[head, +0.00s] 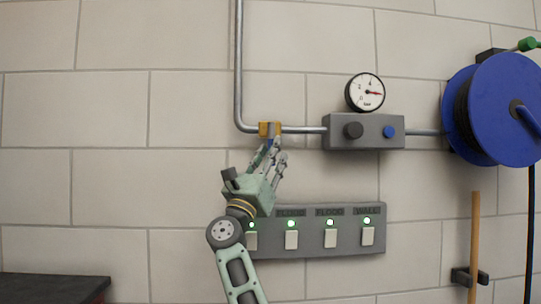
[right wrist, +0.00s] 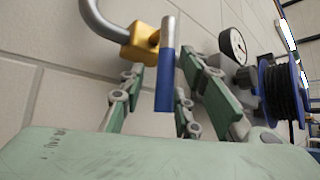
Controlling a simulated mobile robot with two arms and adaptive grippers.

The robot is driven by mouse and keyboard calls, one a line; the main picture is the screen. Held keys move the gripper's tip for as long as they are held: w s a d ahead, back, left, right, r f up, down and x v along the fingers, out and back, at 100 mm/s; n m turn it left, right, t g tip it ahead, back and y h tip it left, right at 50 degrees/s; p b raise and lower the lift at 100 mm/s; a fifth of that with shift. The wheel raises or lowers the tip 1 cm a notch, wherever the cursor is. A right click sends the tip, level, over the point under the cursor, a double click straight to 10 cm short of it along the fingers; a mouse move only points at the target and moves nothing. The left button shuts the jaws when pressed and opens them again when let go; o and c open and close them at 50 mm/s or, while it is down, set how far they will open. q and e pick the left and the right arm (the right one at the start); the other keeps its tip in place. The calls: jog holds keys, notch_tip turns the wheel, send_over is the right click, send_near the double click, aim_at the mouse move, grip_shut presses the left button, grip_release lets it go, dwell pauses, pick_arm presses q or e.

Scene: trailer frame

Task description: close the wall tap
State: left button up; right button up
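The wall tap is a brass-yellow block (head: 264,129) on a grey wall pipe, with a blue lever (head: 271,142). The lever appears to hang down, across the level pipe run. In the right wrist view the brass block (right wrist: 142,42) is at the top left and the blue lever (right wrist: 164,85) is in the middle. My right gripper (head: 270,154) is just below the tap, open, with fingers on both sides of the lever. I cannot tell whether any finger touches it. My left gripper is not in view.
A grey box (head: 338,140) with two knobs and a pressure gauge (head: 366,92) sits right of the tap. A switch panel (head: 348,243) with green lights is below. A blue hose reel (head: 500,75) and a wooden handle (head: 475,235) are at the right. The left wall is clear.

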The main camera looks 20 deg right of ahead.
jog(key=shift+s+d+r, duration=0.1)
jog(key=shift+d, duration=0.05)
jog(key=v, duration=1.2)
